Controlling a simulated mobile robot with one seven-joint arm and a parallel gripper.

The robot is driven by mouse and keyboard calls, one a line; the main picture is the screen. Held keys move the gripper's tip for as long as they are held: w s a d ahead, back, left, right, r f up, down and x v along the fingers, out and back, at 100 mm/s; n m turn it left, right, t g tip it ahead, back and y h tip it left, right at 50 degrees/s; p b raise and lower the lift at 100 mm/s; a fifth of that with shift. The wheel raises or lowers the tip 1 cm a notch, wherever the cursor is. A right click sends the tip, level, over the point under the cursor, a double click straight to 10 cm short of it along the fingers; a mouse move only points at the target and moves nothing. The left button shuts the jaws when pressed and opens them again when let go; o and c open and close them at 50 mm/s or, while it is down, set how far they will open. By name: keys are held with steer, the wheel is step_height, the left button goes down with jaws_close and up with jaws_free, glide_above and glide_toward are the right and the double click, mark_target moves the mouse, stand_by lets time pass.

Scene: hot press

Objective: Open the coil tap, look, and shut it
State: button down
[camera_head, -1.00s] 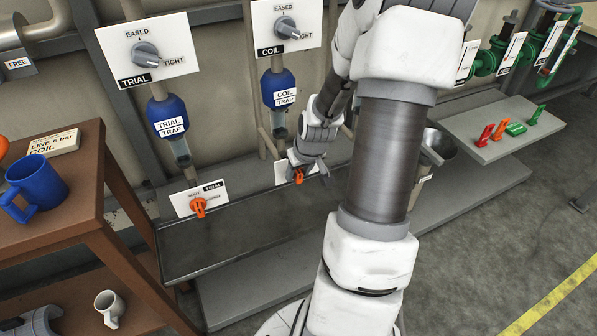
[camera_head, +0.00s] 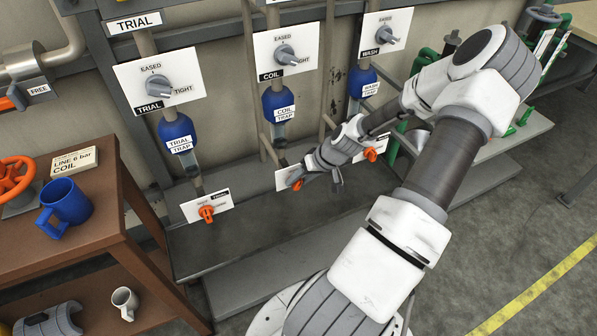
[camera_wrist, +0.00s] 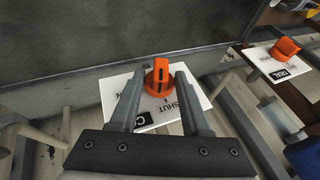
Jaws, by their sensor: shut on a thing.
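The coil tap (camera_head: 297,184) is an orange handle on a white plate (camera_head: 282,179), below the blue coil trap (camera_head: 279,103). My gripper (camera_head: 303,180) reaches it from the right in the head view and hides part of the plate. In the wrist view, the orange handle (camera_wrist: 160,79) sits between the two grey fingers of my gripper (camera_wrist: 158,75), which is shut on it. The word SHUT shows on the plate (camera_wrist: 196,99) beside the handle; other lettering is partly covered. I cannot tell the handle's exact setting. The coil trap's clear lower part (camera_head: 279,131) is in view.
The trial tap (camera_head: 207,214) is to the left and the wash tap (camera_head: 370,154) to the right, close to my arm. Above are the trial dial (camera_head: 158,87), coil dial (camera_head: 285,55) and wash dial (camera_head: 388,36). A brown table (camera_head: 100,205) with a blue mug (camera_head: 64,207) stands left.

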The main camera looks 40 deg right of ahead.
steer(key=shift+d+f+m+t+y+p, duration=0.1)
steer(key=shift+d+m+t+y+p, duration=0.15)
steer(key=shift+y, duration=0.35)
steer(key=shift+m+t+y+p, duration=0.15)
steer(key=shift+y+p, duration=0.2)
steer(key=shift+y, duration=0.25)
steer(key=y, duration=0.1)
steer(key=t+y+b, duration=0.1)
steer(key=y, duration=0.1)
steer(key=shift+d+f+m, duration=0.2)
steer(key=shift+f+m, duration=0.1)
steer(key=shift+f, duration=0.1)
steer(key=shift+s+d+f+m+t+y+b, duration=0.1)
steer(key=shift+m+t+y+b, duration=0.35)
steer(key=shift+y+b, duration=0.55)
steer(key=shift+w+a+f+m+t+y+b, duration=0.15)
steer(key=shift+m+t+y+b, duration=0.15)
steer(key=shift+t+y+b, duration=0.5)
steer(key=shift+s+d+f+m+t+y+b, duration=0.15)
steer(key=shift+m+t+y+b, duration=0.2)
steer(key=shift+y+b, duration=0.85)
steer(key=shift+r, duration=0.1)
steer(key=c, duration=0.8)
jaws_free()
steer(key=shift+o, duration=0.2)
